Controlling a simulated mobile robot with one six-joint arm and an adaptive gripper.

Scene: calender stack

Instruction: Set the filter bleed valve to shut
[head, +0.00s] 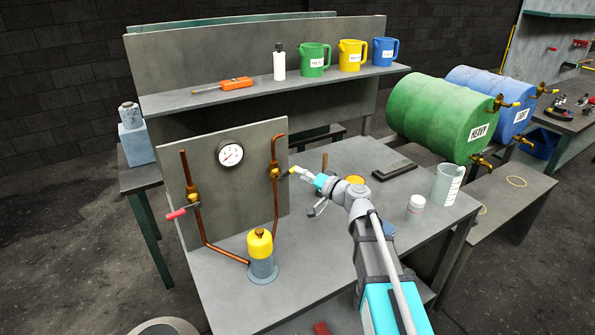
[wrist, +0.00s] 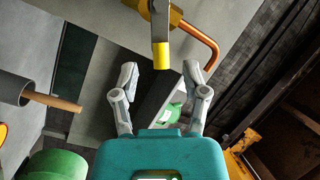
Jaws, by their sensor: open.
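The grey panel (head: 235,185) carries two brass valves on copper pipes. The right valve (head: 275,173) has a yellow-tipped lever (head: 292,170) sticking out to the right, across its upright pipe. The left valve (head: 193,196) has a red-tipped lever (head: 176,214) pointing down-left. No label naming either valve is readable. A yellow-topped filter canister (head: 261,257) stands below. My gripper (head: 303,184) is open beside the right valve's lever. In the wrist view, the yellow lever end (wrist: 161,56) lies centred ahead of my open fingertips (wrist: 160,70), with no contact visible.
A round gauge (head: 230,153) sits between the valves. On the bench (head: 345,150) are a white-lidded jar (head: 416,204), a clear jug (head: 447,184) and a dark flat block (head: 394,171). Green (head: 440,115) and blue (head: 490,95) drums lie at the right.

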